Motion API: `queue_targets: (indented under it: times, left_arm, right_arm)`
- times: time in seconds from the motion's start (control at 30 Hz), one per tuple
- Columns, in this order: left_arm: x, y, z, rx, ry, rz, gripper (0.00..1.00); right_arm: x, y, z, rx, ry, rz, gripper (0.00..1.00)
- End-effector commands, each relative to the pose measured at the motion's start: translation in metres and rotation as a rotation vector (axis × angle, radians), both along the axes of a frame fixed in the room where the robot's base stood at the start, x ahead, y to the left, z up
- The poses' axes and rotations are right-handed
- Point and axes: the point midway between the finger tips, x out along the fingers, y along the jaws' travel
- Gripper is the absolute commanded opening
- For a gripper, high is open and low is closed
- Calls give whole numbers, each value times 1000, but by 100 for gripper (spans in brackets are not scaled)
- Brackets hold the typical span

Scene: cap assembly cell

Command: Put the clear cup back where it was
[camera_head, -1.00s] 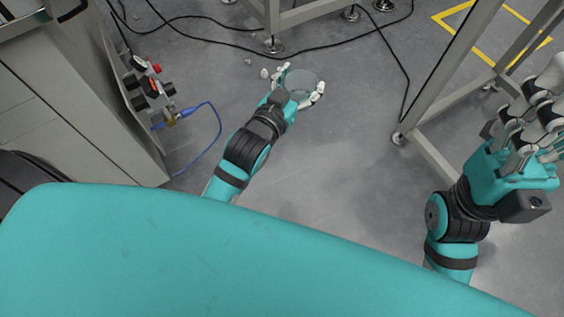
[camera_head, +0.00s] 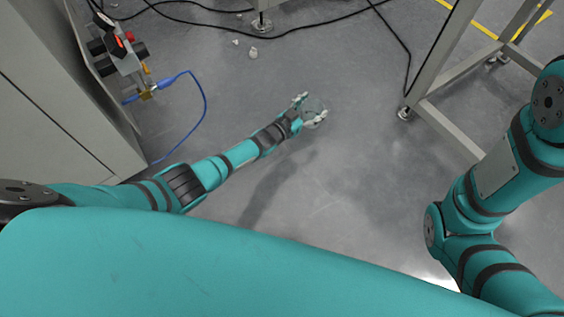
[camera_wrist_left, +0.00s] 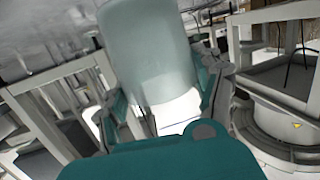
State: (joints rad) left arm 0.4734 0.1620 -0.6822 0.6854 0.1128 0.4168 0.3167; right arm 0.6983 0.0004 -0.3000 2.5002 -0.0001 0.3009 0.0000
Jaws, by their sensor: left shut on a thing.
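The clear cup (camera_head: 313,105) is a see-through, faintly tinted cup held low over the grey floor in the head view. My left gripper (camera_head: 308,111) is shut on it, with fingers on both sides. In the left wrist view the cup (camera_wrist_left: 150,50) fills the upper middle, tilted in the picture, between the fingers of the left gripper (camera_wrist_left: 165,105). My right arm comes in at the right of the head view, but its gripper is out of the picture. The spot where the cup stood before cannot be told from these frames.
A grey cabinet (camera_head: 50,110) with a valve unit (camera_head: 120,50) and a blue hose (camera_head: 205,105) stands at the left. A metal frame leg (camera_head: 440,60) stands at the right. Black cables (camera_head: 230,29) and small pale bits (camera_head: 253,52) lie on the floor. The middle floor is clear.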

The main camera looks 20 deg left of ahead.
Motion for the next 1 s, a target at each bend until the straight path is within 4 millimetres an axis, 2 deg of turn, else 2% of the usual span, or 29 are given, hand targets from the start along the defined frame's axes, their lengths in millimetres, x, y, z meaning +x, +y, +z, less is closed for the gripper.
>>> queue_targets:
  times: [0.13, 0.4, 0.6, 0.8, 1.0]
  left_arm:
    - [-30, 11, -4, 0, 7, 0, 41]
    - [-100, 34, -14, 0, 5, 0, 41]
    - [-138, 46, -17, 1, 4, 0, 41]
    - [-149, 50, -18, 2, 1, 0, 41]
    - [-149, 50, -45, 1, 3, 0, 41]
  right_arm:
    - [1, 0, 7, 0, 3, 0, 48]
    - [2, 0, 2, -1, 4, -1, 48]
    - [-2, 0, -5, -1, -8, -1, 48]
    - [-2, 0, -9, -1, -4, 0, 48]
    - [-1, 0, -35, -1, -4, 0, 48]
